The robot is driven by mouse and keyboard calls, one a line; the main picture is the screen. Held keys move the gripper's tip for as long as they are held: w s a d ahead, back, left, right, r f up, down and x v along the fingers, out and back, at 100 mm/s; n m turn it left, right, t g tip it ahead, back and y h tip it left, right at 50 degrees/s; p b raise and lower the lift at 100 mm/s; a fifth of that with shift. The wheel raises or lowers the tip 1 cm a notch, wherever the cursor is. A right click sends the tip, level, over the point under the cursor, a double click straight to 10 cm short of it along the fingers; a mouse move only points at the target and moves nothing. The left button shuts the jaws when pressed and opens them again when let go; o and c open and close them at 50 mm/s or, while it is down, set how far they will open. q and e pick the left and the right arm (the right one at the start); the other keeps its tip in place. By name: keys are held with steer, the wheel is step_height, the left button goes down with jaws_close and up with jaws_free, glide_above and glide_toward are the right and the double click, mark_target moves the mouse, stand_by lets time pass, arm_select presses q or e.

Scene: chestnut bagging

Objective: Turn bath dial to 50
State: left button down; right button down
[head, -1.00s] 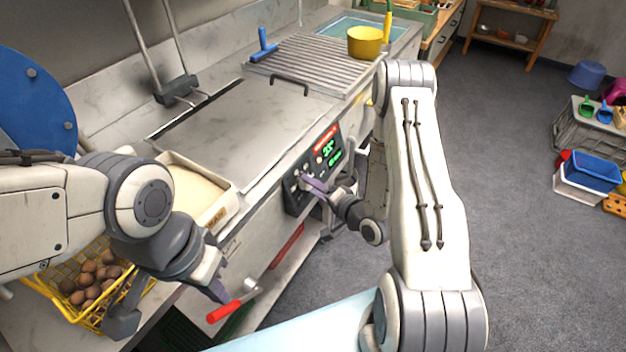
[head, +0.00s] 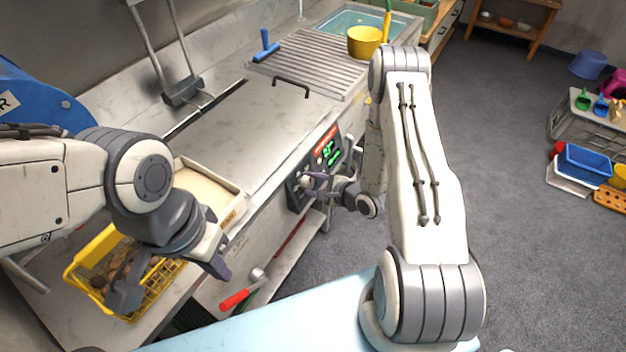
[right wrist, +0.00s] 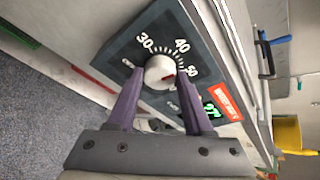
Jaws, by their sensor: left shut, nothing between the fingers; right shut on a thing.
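The bath dial (right wrist: 158,66) is a pale round knob on a dark panel, with 30, 40 and 50 printed round it. A red mark on the knob lies toward its right side, on the side of the 50; the exact reading is hard to tell. My right gripper (right wrist: 160,76) is shut on the dial, one purple finger on each side. In the head view the right gripper (head: 316,180) is at the panel (head: 326,160), partly hiding the dial. My left gripper (head: 220,270) is shut and empty, above the counter's front edge.
A yellow basket (head: 78,276) of chestnuts stands below my left arm. A pale tray (head: 232,208) sits beside the steel lid (head: 235,135). A yellow pot (head: 364,42) stands at the back.

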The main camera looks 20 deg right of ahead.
steer(key=m+g+p, duration=0.1)
steer(key=m+p, duration=0.1)
steer(key=m, duration=0.1)
steer(key=shift+r+y, duration=0.15)
steer(key=shift+y, duration=0.25)
steer(key=shift+d+m+g+y+p, duration=0.15)
steer(key=shift+m+g+y+p, duration=0.35)
steer(key=shift+m+p, duration=0.65)
steer(key=shift+f+m, duration=0.2)
steer(key=shift+m, duration=0.15)
steer(key=shift+c, duration=1.5)
jaws_free()
steer(key=shift+w+r, duration=0.1)
steer(key=shift+d+r, duration=0.1)
steer(key=shift+d, duration=0.05)
steer(key=b+v, duration=0.1)
steer(key=v, duration=0.9)
